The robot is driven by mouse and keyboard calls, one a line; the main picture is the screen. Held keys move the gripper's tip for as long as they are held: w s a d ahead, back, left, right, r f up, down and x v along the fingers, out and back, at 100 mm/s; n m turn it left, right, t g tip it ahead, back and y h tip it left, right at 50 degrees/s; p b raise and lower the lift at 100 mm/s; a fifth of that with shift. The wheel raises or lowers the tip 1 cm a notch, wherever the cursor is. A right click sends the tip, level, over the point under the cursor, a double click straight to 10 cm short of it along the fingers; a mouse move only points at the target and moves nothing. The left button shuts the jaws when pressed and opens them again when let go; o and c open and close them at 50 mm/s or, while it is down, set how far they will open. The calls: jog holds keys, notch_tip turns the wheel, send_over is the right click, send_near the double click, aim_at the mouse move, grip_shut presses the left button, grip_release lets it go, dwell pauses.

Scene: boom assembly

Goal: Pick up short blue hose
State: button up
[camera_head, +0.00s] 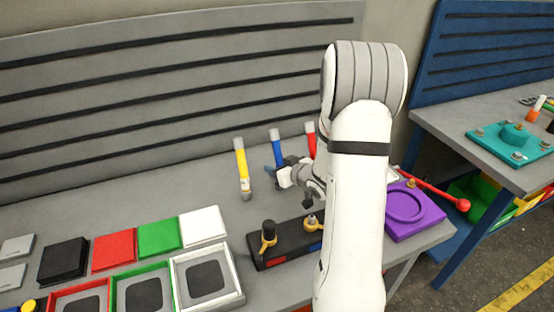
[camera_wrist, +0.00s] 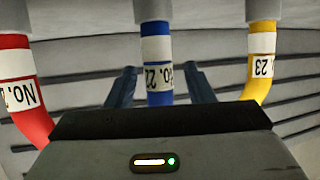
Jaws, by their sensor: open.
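The short blue hose (camera_head: 277,148) stands upright on the bench between a yellow hose and a red hose, with a grey end at its top. In the wrist view the blue hose (camera_wrist: 157,50) is in the middle, with a white label reading partly "22". My gripper (camera_head: 273,171) is at the lower part of the blue hose in the head view. In the wrist view the two dark blue fingers of my gripper (camera_wrist: 160,88) are apart, one on each side of the blue hose. The gripper is open. Contact cannot be told.
The yellow hose (camera_head: 241,165) and red hose (camera_head: 311,138) stand close on either side. A black fixture (camera_head: 284,250) with yellow-handled clamps lies in front. A purple part (camera_head: 428,222) sits at right, and coloured trays (camera_head: 207,278) at front left. A slatted grey panel (camera_head: 180,80) rises behind.

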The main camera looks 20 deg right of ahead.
jog(key=shift+w+a+f, duration=0.1)
jog(key=shift+w+f, duration=0.15)
jog(key=shift+w, duration=0.3)
grip_shut()
